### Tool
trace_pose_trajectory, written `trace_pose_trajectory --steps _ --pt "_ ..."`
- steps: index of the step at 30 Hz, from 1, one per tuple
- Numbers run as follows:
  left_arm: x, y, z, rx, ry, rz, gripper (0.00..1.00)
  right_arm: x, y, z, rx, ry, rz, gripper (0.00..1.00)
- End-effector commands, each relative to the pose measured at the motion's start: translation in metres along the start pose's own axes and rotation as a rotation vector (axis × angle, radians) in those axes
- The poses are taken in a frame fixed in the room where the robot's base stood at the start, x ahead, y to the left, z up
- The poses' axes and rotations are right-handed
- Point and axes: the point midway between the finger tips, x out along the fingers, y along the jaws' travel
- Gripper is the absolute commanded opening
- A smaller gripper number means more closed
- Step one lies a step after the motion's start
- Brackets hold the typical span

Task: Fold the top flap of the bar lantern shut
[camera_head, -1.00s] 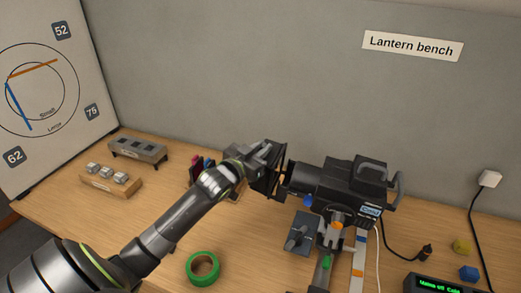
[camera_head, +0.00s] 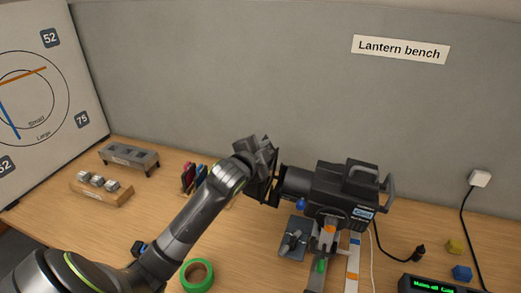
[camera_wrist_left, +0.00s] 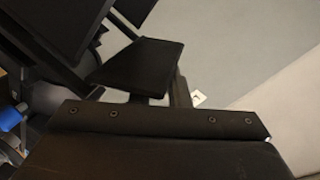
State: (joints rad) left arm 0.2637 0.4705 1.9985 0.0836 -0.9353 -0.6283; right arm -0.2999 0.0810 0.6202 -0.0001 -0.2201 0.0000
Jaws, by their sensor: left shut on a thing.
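The bar lantern (camera_head: 345,190) is a black lamp on a stand, its front facing left in the head view. Dark flaps (camera_head: 274,188) stand at its front; which flap is which is partly hidden by my gripper. My left gripper (camera_head: 265,155) is at the upper front of the lantern, shut on a flap edge that looks like the top flap. In the left wrist view, a dark riveted plate (camera_wrist_left: 160,122) fills the lower part, with another black panel (camera_wrist_left: 138,65) above it. The jaw contact itself is hidden. My right gripper is not in view.
A green tape roll (camera_head: 197,275) lies in front. A grey block with holes (camera_head: 129,158) and a wooden block with knobs (camera_head: 100,188) sit at left. Coloured holders (camera_head: 193,177) stand behind my arm.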

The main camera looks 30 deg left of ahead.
Motion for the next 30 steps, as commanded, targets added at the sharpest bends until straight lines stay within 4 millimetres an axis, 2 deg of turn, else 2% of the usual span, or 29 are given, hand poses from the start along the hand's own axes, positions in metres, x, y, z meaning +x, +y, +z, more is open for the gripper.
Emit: trace_pose_trajectory --steps 15,30 --pt "0.003 0.013 -0.018 0.424 -0.114 0.004 0.00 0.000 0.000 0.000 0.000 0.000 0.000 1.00" --pt "0.005 0.019 -0.022 0.595 -0.159 0.004 0.00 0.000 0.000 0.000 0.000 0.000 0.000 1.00"
